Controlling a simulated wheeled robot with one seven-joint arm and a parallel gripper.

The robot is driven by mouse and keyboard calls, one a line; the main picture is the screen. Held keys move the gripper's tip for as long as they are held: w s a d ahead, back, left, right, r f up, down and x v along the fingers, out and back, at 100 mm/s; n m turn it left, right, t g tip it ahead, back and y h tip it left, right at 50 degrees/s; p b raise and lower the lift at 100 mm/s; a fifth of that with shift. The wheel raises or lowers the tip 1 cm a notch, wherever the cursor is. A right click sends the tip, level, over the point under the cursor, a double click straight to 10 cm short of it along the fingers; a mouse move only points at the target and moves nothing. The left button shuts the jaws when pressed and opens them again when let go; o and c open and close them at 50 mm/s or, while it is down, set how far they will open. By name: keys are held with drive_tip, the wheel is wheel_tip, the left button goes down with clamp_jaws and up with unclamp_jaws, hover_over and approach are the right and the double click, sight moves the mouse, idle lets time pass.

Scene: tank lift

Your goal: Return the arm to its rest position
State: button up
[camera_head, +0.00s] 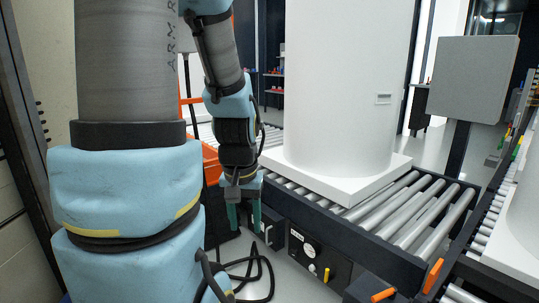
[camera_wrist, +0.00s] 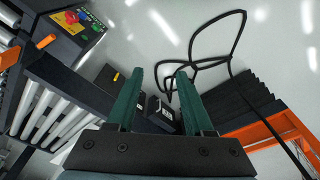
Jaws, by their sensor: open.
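My gripper (camera_head: 243,219) hangs pointing down beside the near side of the roller conveyor (camera_head: 395,217) in the head view. In the wrist view my gripper (camera_wrist: 160,80) shows its two green fingers apart, with nothing between them. My arm fills the left of the head view and is bent, with the forearm coming down to the wrist. A white tank (camera_head: 345,90) stands upright on a white square base on the conveyor, to the right of my gripper and apart from it.
A control box (camera_head: 318,255) with a knob sits on the conveyor's side. A black cable (camera_head: 262,275) lies looped on the floor. Orange framework (camera_head: 211,160) stands behind my arm. A second white tank (camera_head: 525,215) is at the right edge. A grey panel (camera_head: 473,78) stands behind.

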wheel_tip(320, 180, up, 18)
drive_tip(key=a+p, duration=0.1)
drive_tip(key=p, duration=1.6)
drive_tip(key=shift+s+a+p, duration=0.15)
drive_tip(key=shift+s+p, duration=0.25)
idle(1.0)
